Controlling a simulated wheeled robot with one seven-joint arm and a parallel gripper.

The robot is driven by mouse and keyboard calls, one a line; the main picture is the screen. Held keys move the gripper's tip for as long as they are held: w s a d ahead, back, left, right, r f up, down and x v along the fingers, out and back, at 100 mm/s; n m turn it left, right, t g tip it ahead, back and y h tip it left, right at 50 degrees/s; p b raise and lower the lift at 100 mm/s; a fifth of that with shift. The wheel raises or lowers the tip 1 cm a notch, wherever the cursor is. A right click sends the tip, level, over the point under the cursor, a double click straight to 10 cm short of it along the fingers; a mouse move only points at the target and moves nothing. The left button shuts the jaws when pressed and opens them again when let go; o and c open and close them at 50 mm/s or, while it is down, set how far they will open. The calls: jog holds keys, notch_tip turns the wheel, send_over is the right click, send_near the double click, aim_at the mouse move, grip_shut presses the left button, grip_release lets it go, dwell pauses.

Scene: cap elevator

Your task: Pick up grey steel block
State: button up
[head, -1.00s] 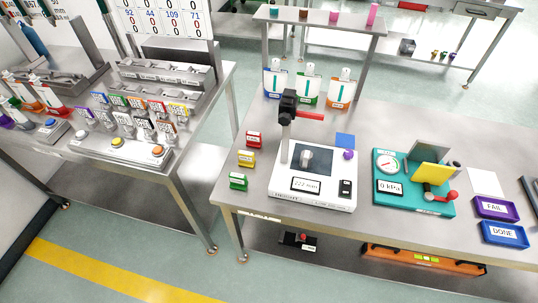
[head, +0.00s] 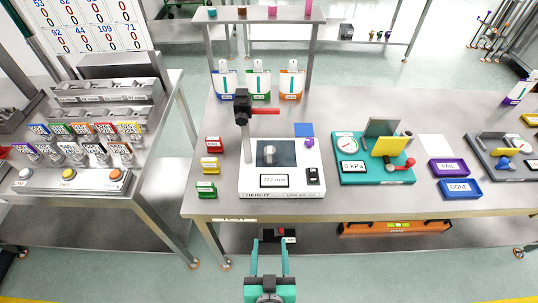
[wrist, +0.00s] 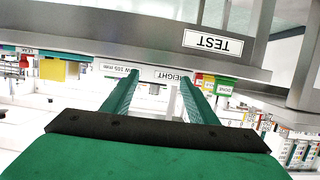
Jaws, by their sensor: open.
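A small grey metallic piece (head: 269,152) sits on the dark plate of the white height gauge (head: 283,182) in the head view. It looks like the grey steel block, but its shape is too small to be sure. My gripper (head: 270,244) is at the bottom of the head view, in front of the table edge and below the height gauge in the picture. Its two teal fingers are apart, with nothing between them. The wrist view shows the open fingers (wrist: 158,82) pointing towards the table, with labels upside down. I cannot make out the block there.
The steel table (head: 350,207) also holds a teal pressure station (head: 345,178), small red, yellow and green boxes (head: 209,165) on the left, and purple FAIL (head: 449,167) and blue DONE (head: 461,188) trays. An orange level (head: 395,228) lies below. Open floor lies in front.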

jog(key=w+r, duration=0.3)
jog(key=w, duration=0.8)
jog(key=g, duration=0.1)
send_near(269, 155)
jog(key=shift+w+d+f, duration=0.1)
jog(key=shift+d+f, duration=0.05)
jog(key=shift+f, duration=0.7)
jog(key=shift+w+r, duration=0.4)
jog(key=x, duration=1.1)
jog(key=shift+w+r, duration=0.1)
jog(key=shift+r, duration=0.15)
jog(key=shift+d, duration=0.15)
jog(key=c, duration=1.2)
grip_shut()
jog(key=shift+a+r, duration=0.1)
jog(key=shift+a, duration=0.1)
